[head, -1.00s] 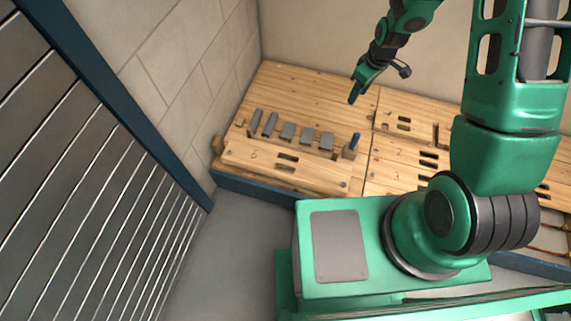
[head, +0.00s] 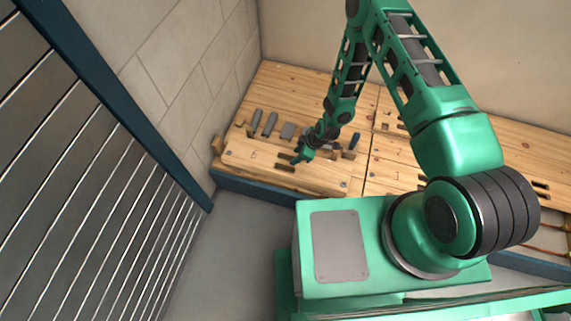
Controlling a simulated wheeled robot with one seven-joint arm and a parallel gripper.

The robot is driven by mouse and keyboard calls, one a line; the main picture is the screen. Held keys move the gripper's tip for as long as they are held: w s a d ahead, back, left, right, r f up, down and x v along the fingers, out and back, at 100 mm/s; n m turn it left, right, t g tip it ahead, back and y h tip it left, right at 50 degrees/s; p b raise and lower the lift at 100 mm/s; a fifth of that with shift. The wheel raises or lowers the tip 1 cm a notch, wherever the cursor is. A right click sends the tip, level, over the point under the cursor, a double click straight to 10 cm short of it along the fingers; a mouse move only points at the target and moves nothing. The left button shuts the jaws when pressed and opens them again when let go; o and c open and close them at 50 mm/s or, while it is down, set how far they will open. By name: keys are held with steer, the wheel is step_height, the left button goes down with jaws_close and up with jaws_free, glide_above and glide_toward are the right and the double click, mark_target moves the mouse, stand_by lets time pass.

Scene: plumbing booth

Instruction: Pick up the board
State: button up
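A light wooden board (head: 240,157) with dark slots lies at the front left of the bench, its long front edge near the bench's blue front rail. Further wooden boards lie to the right, one with slots (head: 392,180). The frames do not show which one the task means. My gripper (head: 299,159) is low over the middle of the front left board, near its slots, pointing down and left. I cannot tell whether it touches the board, or whether its small fingers are open or shut. My wrist hides part of the board and some grey pieces.
A block wall (head: 165,60) and a slatted grey panel (head: 110,190) bound the left side. Open floor (head: 225,245) lies before the bench.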

glide_toward(287, 163)
steer(key=shift+s+a+f, duration=0.1)
steer(key=shift+a+f, duration=0.25)
steer(key=shift+f, duration=0.2)
steer(key=shift+s+a+f, duration=0.1)
steer(key=shift+a+f, duration=0.25)
steer(key=shift+f, duration=0.2)
steer(key=shift+w+d+x, duration=0.1)
steer(key=shift+w+x, duration=0.05)
steer(key=shift+x, duration=0.8)
steer(key=shift+w+d+x, duration=0.1)
steer(key=shift+x, duration=0.85)
steer(key=shift+w+d+x, duration=0.1)
steer(key=shift+w+x, duration=0.05)
steer(key=shift+x, duration=0.85)
steer(key=shift+a, duration=0.1)
jaws_close()
